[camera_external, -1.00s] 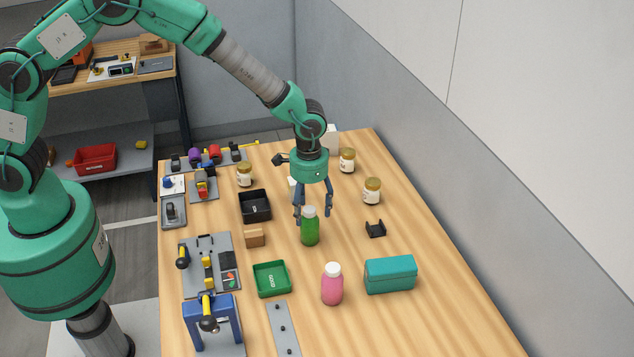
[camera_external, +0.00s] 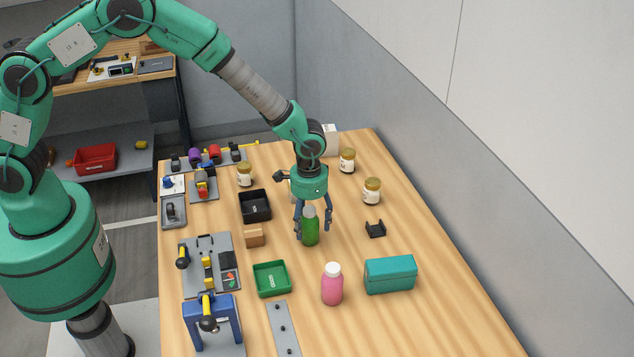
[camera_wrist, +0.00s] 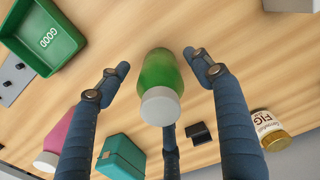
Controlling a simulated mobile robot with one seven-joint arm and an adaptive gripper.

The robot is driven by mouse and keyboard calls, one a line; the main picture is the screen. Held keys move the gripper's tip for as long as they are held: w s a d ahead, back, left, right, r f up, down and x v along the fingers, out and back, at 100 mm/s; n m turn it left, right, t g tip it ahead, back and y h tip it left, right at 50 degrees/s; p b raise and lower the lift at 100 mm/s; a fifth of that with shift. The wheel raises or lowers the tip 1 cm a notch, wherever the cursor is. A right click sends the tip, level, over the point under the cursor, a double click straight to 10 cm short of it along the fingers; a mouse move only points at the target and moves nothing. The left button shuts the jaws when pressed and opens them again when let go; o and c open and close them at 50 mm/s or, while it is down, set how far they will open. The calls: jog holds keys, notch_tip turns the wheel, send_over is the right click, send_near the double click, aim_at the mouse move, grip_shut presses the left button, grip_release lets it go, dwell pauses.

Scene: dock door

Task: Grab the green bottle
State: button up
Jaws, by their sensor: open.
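The green bottle (camera_external: 311,232) with a pale cap stands upright on the wooden table, near its middle. In the wrist view the bottle (camera_wrist: 158,75) is in the upper middle, its white cap facing the camera. My gripper (camera_external: 313,226) is over and around the upper part of the bottle, with fingers on both sides. In the wrist view my gripper (camera_wrist: 155,68) is open, with a visible gap between each finger and the bottle. A third finger shows below the cap. The far side of the bottle is hidden.
A pink bottle (camera_external: 332,285) and a teal box (camera_external: 390,275) stand nearer the front. A green bin (camera_external: 272,279), a black bin (camera_external: 255,206) and a small brown block (camera_external: 254,236) lie left. A black bracket (camera_external: 375,229) and jars (camera_external: 372,191) are right.

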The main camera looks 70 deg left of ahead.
jog(key=shift+f, duration=0.1)
dwell(0.5)
jog(key=c, duration=1.5)
jog(key=shift+o, duration=0.2)
jog(key=shift+r+p, duration=0.3)
jog(key=shift+r, duration=4.75)
